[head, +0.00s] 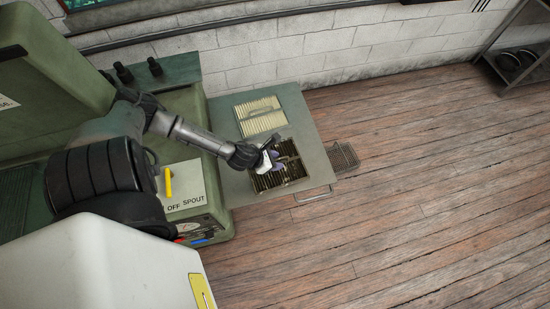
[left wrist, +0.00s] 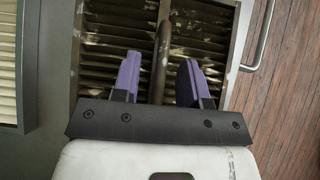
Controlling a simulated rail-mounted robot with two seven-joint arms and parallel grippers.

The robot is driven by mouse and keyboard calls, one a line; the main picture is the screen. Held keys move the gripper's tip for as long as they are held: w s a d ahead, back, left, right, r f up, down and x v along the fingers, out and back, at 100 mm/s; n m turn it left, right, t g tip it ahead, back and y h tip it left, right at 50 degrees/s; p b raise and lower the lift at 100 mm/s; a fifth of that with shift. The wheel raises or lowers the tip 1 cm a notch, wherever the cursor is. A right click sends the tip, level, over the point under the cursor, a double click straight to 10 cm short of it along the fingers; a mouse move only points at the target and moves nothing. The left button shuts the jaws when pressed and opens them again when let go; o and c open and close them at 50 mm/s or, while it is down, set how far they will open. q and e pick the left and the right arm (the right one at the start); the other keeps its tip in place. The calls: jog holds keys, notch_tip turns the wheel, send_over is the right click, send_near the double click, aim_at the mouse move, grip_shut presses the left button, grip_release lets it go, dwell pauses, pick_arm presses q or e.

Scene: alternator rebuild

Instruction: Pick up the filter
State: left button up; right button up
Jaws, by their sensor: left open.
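A dark, dirty pleated filter (head: 264,183) in a metal frame lies on the grey side shelf. A cream pleated filter (head: 260,115) lies behind it on the same shelf, and its edge shows at the left of the left wrist view (left wrist: 7,75). My left gripper (head: 273,157) is over the dark filter, pointing down. In the left wrist view its purple fingers (left wrist: 160,64) are open, one on each side of a dark bar (left wrist: 164,30) that runs across the dark filter (left wrist: 197,27). I cannot tell whether the fingers touch the bar.
The grey shelf (head: 228,184) adjoins a green machine (head: 218,165) with a sign reading "OFF SPOUT". A metal handle (head: 316,196) sticks out at the shelf's front edge. A wire grate (head: 343,157) is right of the shelf.

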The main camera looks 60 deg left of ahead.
pick_arm(q)
grip_shut()
dwell(0.5)
